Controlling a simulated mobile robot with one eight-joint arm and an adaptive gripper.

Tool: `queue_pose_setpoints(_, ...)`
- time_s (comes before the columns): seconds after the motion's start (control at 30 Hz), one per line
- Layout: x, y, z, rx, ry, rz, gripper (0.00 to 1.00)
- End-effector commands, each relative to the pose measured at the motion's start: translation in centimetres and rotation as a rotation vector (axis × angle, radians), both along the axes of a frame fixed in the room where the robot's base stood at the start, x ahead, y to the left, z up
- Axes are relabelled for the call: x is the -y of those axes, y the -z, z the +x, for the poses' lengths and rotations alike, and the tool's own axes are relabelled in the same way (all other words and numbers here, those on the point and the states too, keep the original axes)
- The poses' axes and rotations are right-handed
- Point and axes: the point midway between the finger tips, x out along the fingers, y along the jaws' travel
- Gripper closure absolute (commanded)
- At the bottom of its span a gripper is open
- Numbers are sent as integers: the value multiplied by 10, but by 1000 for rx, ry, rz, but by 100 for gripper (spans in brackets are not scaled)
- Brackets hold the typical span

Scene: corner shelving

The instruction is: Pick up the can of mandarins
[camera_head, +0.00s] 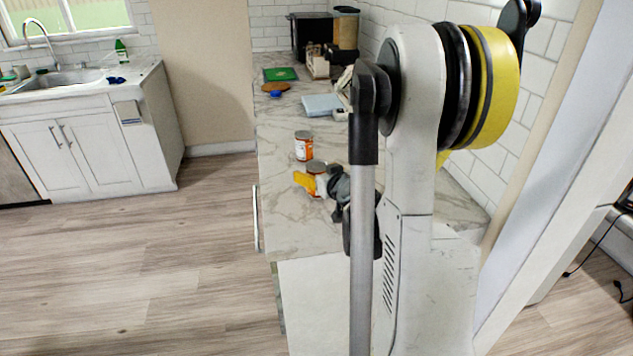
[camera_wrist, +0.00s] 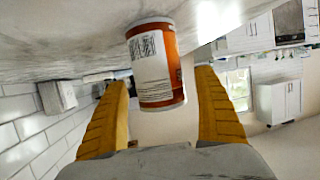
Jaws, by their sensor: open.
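Two similar orange cans with white labels stand on the marble counter in the head view: a farther can (camera_head: 304,146) and a nearer can (camera_head: 316,167) close beside my gripper (camera_head: 311,182). My gripper partly covers the nearer can. In the wrist view an orange can (camera_wrist: 158,66) with a white barcode label is just ahead, between the lines of the two yellow fingers. My gripper (camera_wrist: 162,79) is open there, with a gap on each side of the can. The product name is too small to read.
Behind the cans on the counter (camera_head: 285,226) are a pale blue box (camera_head: 322,104), a brown round board (camera_head: 275,87) and a green board (camera_head: 280,74). A black appliance (camera_head: 312,36) stands at the back. A tiled wall borders the right. The counter's left front is clear.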

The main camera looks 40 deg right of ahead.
Motion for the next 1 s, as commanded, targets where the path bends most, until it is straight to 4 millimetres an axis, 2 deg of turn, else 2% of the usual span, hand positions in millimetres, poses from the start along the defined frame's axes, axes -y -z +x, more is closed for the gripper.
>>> queue_pose_setpoints(0.03, 0, 0, 0, 0, 0, 0, 28)
queue_pose_setpoints(0.2, 0, 0, 0, 0, 0, 0, 80)
queue_pose_setpoints(0.23, 0, 0, 0, 0, 0, 0, 87)
queue_pose_setpoints(0.47, 0, -1, 0, 0, 0, 0, 87)
queue_pose_setpoints(0.63, 0, -10, 0, 0, 0, 0, 88)
queue_pose_setpoints(0.87, 0, -49, 0, 0, 0, 0, 88)
queue_pose_setpoints(1.0, 28, -65, -23, 1, 7, 2, 88)
